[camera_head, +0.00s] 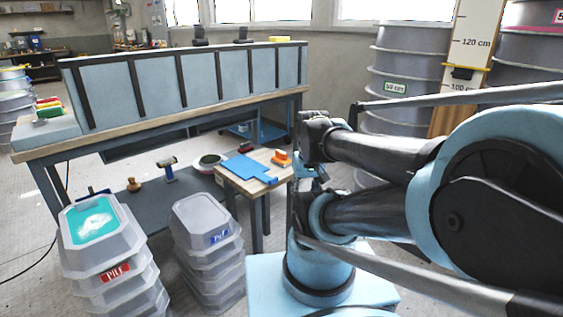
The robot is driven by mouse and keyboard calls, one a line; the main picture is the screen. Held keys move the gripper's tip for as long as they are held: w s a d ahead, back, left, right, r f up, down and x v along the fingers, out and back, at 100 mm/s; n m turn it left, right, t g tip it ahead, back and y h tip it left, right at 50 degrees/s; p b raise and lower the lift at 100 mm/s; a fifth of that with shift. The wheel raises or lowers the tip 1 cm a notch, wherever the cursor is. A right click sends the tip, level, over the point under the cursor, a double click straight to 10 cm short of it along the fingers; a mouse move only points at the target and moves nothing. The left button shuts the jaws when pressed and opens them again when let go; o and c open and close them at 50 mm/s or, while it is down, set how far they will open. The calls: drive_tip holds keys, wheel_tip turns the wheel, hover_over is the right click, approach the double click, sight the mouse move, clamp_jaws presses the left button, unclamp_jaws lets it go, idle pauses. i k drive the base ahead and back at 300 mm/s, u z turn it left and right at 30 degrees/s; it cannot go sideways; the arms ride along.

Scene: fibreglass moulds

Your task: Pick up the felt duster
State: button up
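I cannot tell for certain which thing is the felt duster. A small orange block-like thing (282,157) lies at the back right of a small wooden table (229,178), close to my arm. A small dark red and black thing (246,148) lies at that table's back edge. Either could be the duster; both are too small to make out. My folded arm fills the right side of the view, apart from both things. I cannot make out my gripper's fingers.
A blue flat board (246,168) lies on the small table. Stacked grey moulds (205,235) and another stack with a teal top (108,262) stand in front. A long workbench (160,122) with a light blue panelled mould (200,80) runs behind. Large grey round moulds (408,65) stand behind my arm.

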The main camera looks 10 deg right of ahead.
sight(280, 160)
drive_tip(key=u, duration=0.2)
drive_tip(key=i, duration=0.5)
drive_tip(key=z, duration=0.75)
